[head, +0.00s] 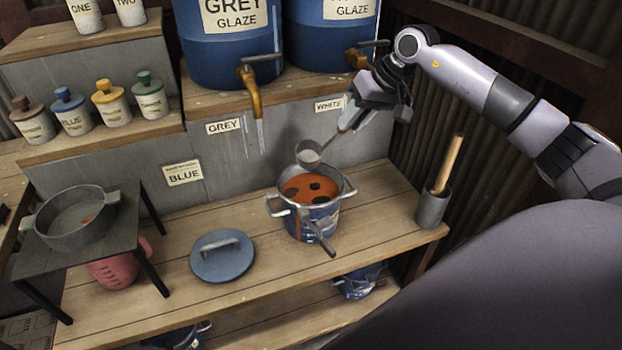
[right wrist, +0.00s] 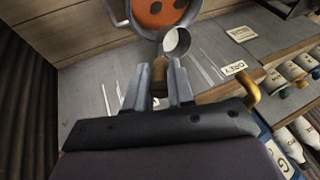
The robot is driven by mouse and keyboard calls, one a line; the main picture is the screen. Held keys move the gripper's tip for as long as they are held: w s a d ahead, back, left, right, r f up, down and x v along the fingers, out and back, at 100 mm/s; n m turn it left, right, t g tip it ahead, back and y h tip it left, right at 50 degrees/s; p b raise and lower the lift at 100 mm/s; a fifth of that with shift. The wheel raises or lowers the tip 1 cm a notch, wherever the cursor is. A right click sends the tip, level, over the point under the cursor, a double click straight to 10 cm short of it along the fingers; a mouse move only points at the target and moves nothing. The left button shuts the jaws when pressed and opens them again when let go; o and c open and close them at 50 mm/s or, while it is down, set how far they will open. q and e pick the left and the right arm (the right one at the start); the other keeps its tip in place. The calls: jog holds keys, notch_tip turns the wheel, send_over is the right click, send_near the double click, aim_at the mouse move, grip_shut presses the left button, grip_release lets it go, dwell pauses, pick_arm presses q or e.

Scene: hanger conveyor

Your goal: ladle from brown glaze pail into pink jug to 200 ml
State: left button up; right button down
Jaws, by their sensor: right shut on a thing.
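My right gripper (head: 352,112) is shut on the ladle (head: 308,154) by its handle. The ladle's grey bowl hangs just behind and above the far rim of the pail (head: 302,224), whose glaze is orange-brown with several dark spots. The bowl looks pale inside, with no brown glaze visible. In the right wrist view the handle (right wrist: 160,75) sits between the fingers (right wrist: 160,85), and the pail's glaze (right wrist: 158,12) shows beyond. The pink jug (head: 118,270) stands at the left under a dark stand, partly hidden by it; its fill level is not visible. My left gripper is not in view.
A grey two-handled pan (head: 76,218) sits on the dark stand (head: 118,242). A blue lid (head: 222,256) lies between the stand and pail. A grey holder with a wooden handle (head: 432,208) is at the right. Blue barrels with taps (head: 250,85) stand behind; small jars (head: 72,112) are at upper left.

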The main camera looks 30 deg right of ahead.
jog(key=shift+w+d+r+g, duration=0.2)
jog(key=shift+w+g, duration=0.2)
jog(key=shift+w, duration=0.15)
jog(key=shift+w+d+m+g+y, duration=0.2)
jog(key=shift+w+d+g+y, duration=0.2)
jog(key=shift+w+g, duration=0.25)
jog(key=shift+w+d+m+g+y, duration=0.25)
jog(key=shift+w+g+y, duration=0.15)
jog(key=shift+w+g, duration=0.2)
jog(key=shift+r, duration=0.15)
notch_tip(320, 180, up, 3)
jog(key=shift+f, duration=0.15)
